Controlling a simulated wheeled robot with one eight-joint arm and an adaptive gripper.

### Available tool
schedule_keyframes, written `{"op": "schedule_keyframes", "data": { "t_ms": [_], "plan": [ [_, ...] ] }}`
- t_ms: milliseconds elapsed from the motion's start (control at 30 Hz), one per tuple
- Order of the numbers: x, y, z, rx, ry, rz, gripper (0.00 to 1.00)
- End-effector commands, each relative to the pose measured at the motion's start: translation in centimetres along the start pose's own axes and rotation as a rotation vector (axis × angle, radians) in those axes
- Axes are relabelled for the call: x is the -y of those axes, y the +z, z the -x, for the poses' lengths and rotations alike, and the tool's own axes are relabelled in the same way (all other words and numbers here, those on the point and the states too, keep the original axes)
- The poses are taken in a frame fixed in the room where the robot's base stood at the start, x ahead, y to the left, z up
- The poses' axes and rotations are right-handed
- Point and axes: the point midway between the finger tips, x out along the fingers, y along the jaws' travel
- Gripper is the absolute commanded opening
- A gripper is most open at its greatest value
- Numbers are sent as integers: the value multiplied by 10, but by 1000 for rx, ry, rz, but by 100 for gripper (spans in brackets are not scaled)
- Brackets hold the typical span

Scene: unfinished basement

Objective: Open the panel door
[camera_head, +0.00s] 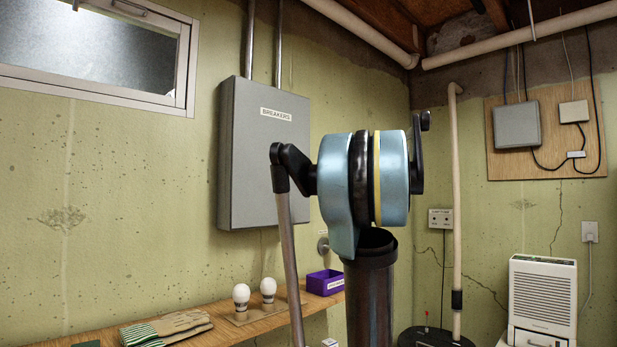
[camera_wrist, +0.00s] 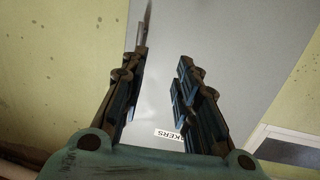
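The breaker panel (camera_head: 262,165) is a grey metal box on the left wall, labelled BREAKERS (camera_head: 276,114). Its door looks shut. My arm stands in front of its right side and hides part of that edge; I cannot make out my gripper in the head view. In the wrist view my gripper (camera_wrist: 163,57) is open and empty, its two fingers apart and pointing at the grey panel face (camera_wrist: 230,40). Part of the label (camera_wrist: 168,134) shows between the fingers. A thin dark strip (camera_wrist: 146,22) lies beyond the left fingertip; I cannot tell if it is a handle.
A wooden shelf (camera_head: 262,327) below the panel carries gloves (camera_head: 168,328), two light bulbs (camera_head: 241,300) and a purple box (camera_head: 325,283). Two conduits rise from the panel's top. A window (camera_head: 100,50) is at upper left. A white dehumidifier-like unit (camera_head: 542,300) stands at right.

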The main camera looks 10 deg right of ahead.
Motion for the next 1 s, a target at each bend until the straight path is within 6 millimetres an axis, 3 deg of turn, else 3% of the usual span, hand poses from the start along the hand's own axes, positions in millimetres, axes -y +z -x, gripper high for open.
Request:
{"op": "schedule_keyframes", "data": {
  "t_ms": [33,133,367,1000],
  "plan": [
    [-12,-14,0,-27,19,10,29],
    [-27,-30,0,-62,45,25,29],
    [-32,-38,-18,-75,52,31,29],
    [-37,-45,-128,-74,50,31,29]
  ]
}}
